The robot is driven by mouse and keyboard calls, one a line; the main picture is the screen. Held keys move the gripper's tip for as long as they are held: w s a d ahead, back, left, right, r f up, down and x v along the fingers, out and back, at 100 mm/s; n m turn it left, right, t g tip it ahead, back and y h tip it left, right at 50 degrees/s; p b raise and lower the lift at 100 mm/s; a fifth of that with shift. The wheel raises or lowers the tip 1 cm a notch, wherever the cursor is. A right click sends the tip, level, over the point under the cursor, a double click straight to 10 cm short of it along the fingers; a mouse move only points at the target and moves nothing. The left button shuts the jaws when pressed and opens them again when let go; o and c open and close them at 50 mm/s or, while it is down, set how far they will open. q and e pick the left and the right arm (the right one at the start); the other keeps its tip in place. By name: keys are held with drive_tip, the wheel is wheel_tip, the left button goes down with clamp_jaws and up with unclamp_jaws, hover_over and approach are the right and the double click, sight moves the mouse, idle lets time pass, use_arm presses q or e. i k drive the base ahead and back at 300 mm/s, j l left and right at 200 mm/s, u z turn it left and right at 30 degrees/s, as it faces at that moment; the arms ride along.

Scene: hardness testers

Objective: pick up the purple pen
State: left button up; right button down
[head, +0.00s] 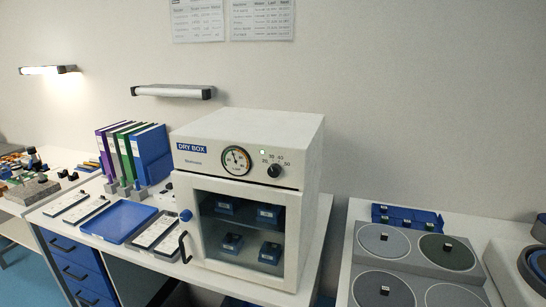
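I cannot make out a purple pen anywhere in the head view. The only clearly purple thing is the spine of an upright binder (105,152) at the left end of a row on the middle bench. Small items on the far left bench are too small to tell apart. Neither of my grippers is in view.
A white dry box (247,195) with a glass door stands on the middle bench (318,240). Left of it are a blue tray (119,221) and white trays (157,234). Grey discs (384,241) sit on the right bench. A gap separates the benches.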

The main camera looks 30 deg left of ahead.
sight(108, 175)
drive_tip(key=j+u, duration=0.25)
drive_tip(key=u, duration=0.25)
drive_tip(key=i+j+u, duration=0.15)
drive_tip(key=u, duration=0.3)
drive_tip(key=i+j+u, duration=0.1)
drive_tip(key=u, duration=0.4)
drive_tip(key=i+j+u, duration=0.15)
drive_tip(key=i+j, duration=0.25)
drive_tip(key=i+j+u, duration=0.15)
drive_tip(key=i+j, duration=0.15)
drive_tip(key=i, duration=0.2)
drive_tip(key=i+j+u, duration=0.15)
drive_tip(key=i, duration=0.3)
drive_tip(key=i+j, duration=0.1)
drive_tip(key=j, duration=0.55)
drive_tip(key=i+j, duration=0.15)
drive_tip(key=j, duration=0.15)
